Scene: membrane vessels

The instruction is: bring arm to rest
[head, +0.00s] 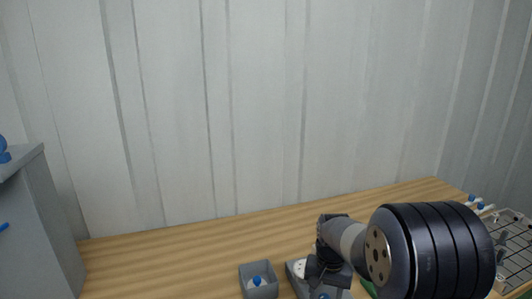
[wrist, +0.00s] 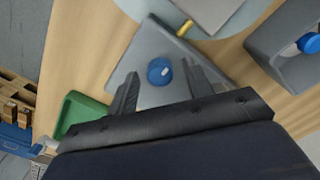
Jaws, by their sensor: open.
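In the wrist view my gripper (wrist: 160,70) is open, its two dark fingers apart. A round blue cap with a pale mark (wrist: 160,71) shows between and below the fingers, over a grey plate (wrist: 150,45). The fingers do not visibly close on it, and I cannot tell the height gap. In the head view my arm reaches down over the table at the lower right, and its dark end (head: 328,268) is near a grey stand with a white round part (head: 299,268).
A grey open box (head: 258,289) holds a blue-capped piece (head: 257,281); a similar box (wrist: 262,42) is at the wrist view's right. A green box (wrist: 76,112) is at its left. A wire rack (head: 515,245) stands far right. The table's back left (head: 130,260) is clear.

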